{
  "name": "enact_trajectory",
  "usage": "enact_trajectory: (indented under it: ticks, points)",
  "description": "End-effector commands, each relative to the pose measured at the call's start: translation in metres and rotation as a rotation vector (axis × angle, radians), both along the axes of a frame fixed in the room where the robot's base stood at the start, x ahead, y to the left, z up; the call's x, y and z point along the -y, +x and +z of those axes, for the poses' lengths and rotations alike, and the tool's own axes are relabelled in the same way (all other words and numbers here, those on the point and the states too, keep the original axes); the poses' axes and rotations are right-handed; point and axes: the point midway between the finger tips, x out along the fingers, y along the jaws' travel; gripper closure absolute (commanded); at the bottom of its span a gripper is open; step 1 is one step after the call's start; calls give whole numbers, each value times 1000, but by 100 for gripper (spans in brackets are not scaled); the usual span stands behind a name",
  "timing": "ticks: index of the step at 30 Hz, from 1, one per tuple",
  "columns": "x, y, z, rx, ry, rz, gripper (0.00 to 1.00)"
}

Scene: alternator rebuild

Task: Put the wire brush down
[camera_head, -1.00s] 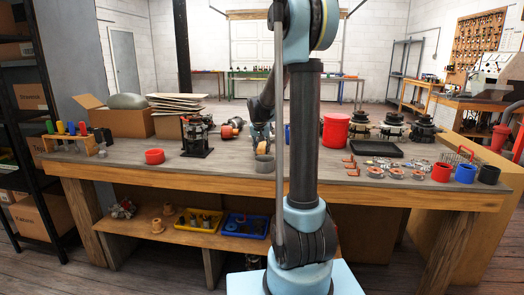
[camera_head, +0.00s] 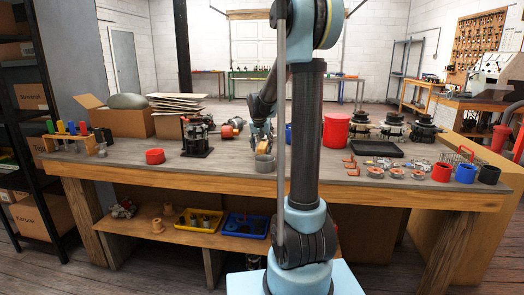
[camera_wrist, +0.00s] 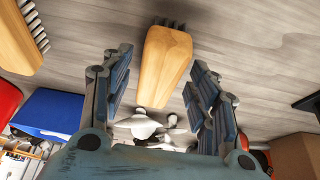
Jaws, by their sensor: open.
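The wire brush (camera_wrist: 163,65) shows in the wrist view as a wooden block with dark bristles at its upper end. It lies on or very near the grey bench top, between and beyond my fingers. My gripper (camera_wrist: 160,95) is open, with a finger on each side of the brush and visible gaps between them. The brush is too small and covered to make out clearly there.
A second wooden piece with pale bristles or pegs (camera_wrist: 18,38) lies at the wrist view's upper left. A blue bin (camera_wrist: 50,112) is below it.

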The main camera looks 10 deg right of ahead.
Motion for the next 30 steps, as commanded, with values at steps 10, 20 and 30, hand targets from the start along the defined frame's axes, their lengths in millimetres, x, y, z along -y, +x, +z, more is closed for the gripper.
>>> enact_trajectory:
  ticks: [10,20,30]
  points:
    - [-6,-23,54,0,0,-2,46]
    - [-12,-38,89,0,0,-1,46]
    - [-3,-101,85,-35,0,36,46]
